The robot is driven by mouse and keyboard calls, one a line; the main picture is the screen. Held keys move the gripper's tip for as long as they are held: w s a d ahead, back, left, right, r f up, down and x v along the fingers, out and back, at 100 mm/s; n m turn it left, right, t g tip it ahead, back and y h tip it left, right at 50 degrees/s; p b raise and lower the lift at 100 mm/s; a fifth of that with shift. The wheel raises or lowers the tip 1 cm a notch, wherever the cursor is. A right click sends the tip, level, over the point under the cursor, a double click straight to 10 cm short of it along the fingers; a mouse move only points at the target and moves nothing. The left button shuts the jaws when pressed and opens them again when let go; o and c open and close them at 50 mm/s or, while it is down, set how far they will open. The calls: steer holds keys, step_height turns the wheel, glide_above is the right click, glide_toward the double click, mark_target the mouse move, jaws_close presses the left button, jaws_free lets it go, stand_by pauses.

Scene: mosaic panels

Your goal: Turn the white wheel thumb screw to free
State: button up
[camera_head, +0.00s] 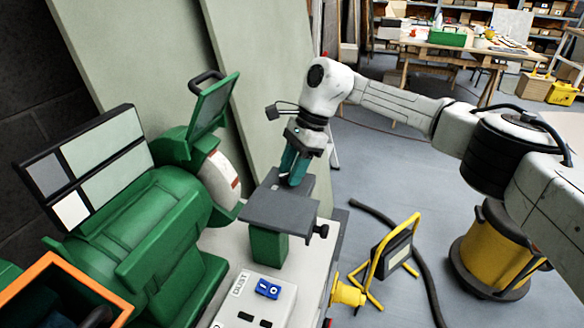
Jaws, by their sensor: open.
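The white grinding wheel (219,176) sits in the green grinder (160,222), partly covered by its guard. A flat grey tool rest (277,217) on a green post stands in front of the wheel. A dark thumb screw (322,231) sticks out at the rest's right side; its turn position cannot be told. My gripper (291,181) points down with teal fingers over the far part of the rest. It is open, with nothing seen between the fingers. It is apart from the thumb screw, which lies nearer the camera and to the right. Whether the fingertips touch the rest cannot be told.
A tilted guard (212,105) stands above the wheel. A blue switch (267,289) is on the pedestal in front. A yellow work lamp (390,252) and a dark hose (410,245) are on the floor to the right. Pale boards stand behind the grinder.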

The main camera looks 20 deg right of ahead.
steer(key=v, duration=1)
steer(key=shift+d+r, duration=0.2)
steer(key=shift+r, duration=0.1)
